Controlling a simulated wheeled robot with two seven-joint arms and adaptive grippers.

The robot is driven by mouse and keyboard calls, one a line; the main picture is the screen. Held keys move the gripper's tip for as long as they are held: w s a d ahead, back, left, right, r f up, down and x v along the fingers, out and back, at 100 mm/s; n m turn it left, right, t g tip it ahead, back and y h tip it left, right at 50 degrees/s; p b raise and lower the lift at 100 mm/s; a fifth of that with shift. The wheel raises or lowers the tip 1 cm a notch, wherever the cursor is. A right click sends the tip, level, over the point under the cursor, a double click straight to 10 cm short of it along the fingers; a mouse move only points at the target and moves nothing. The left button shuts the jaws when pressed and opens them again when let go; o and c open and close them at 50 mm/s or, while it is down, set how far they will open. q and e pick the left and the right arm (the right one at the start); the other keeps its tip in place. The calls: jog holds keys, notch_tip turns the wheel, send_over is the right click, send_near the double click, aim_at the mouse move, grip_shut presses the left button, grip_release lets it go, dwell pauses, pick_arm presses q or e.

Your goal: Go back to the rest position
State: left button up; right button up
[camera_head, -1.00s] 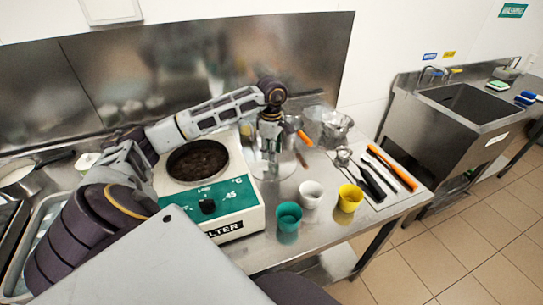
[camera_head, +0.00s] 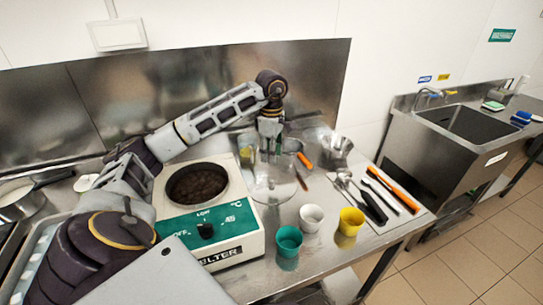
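My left arm comes in from the left and reaches over the chocolate melter (camera_head: 205,205). My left gripper (camera_head: 270,148) points down above a clear glass bowl or plate (camera_head: 272,182) on the steel table. Its fingers look apart, with nothing clearly held between them. An orange-handled tool (camera_head: 304,161) lies just right of the gripper. My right gripper is out of the picture.
A teal cup (camera_head: 288,243), a white cup (camera_head: 311,217) and a yellow cup (camera_head: 350,223) stand near the table's front edge. Several tools lie on a mat (camera_head: 387,212) at right. A metal bowl (camera_head: 337,145) stands behind them. A sink (camera_head: 465,125) is further right.

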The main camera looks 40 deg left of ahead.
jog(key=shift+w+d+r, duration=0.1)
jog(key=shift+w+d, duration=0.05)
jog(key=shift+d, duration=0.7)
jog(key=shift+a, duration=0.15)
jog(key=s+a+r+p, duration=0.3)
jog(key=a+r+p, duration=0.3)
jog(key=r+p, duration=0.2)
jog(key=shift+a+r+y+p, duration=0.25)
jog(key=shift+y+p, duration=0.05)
jog(key=shift+p, duration=0.25)
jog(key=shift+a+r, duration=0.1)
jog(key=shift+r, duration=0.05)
